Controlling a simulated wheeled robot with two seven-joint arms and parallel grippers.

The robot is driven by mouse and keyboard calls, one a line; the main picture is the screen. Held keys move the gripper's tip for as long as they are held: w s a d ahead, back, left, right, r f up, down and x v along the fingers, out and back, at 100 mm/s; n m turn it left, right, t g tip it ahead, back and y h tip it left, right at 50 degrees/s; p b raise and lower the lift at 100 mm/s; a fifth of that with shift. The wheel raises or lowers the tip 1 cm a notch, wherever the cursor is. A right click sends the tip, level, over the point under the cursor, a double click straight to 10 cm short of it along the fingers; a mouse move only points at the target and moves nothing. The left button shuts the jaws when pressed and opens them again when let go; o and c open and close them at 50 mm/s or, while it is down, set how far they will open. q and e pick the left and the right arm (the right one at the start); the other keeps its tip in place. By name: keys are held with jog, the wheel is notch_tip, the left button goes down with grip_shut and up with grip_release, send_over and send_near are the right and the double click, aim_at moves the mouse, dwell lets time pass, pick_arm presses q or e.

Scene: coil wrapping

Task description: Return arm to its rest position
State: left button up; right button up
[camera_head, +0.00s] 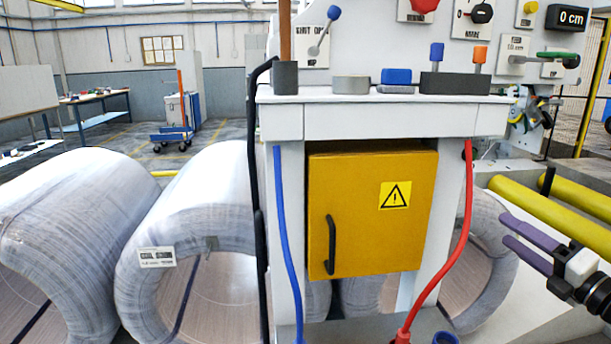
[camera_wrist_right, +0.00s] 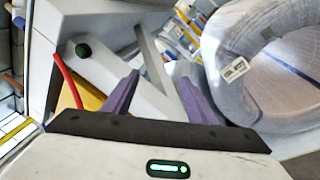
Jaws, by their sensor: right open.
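My right gripper (camera_head: 529,244) is at the right edge of the head view, with two purple fingers spread apart and nothing between them. It is to the right of the white machine stand and clear of it. In the right wrist view my right gripper (camera_wrist_right: 155,100) also shows its two purple fingers apart and empty, with a grey machine surface beyond them. My left gripper is not in view.
A white control stand (camera_head: 380,120) with a yellow cabinet door (camera_head: 365,210) fills the middle. Large wrapped coils (camera_head: 75,225) stand behind it. Yellow rails (camera_head: 580,198) run close to my right gripper. A red hose (camera_head: 458,235) hangs on the stand's right leg.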

jog(key=d+r+m+t+h, duration=0.1)
jog(key=d+m+h, duration=0.7)
jog(key=m, duration=0.4)
jog(key=d+f+m+g+h, duration=0.4)
jog(key=d+f+m, duration=0.35)
jog(key=m, duration=0.35)
jog(key=s+a+f+g+y, duration=0.25)
jog(key=s+a+f, duration=0.25)
jog(key=a+f, duration=0.6)
jog(key=s+a+f+g+y, duration=0.1)
jog(key=s+a+f+y, duration=0.2)
jog(key=s+a+f, duration=0.7)
jog(key=s+a+f+m+g+y, duration=0.1)
jog(key=s+a+f, duration=0.6)
jog(key=s+a, duration=0.2)
jog(key=s+a+f+m+g+y, duration=0.2)
jog(key=s+a+f, duration=0.5)
jog(key=a, duration=0.6)
jog(key=shift+s+a, duration=0.2)
jog(key=shift+s, duration=1)
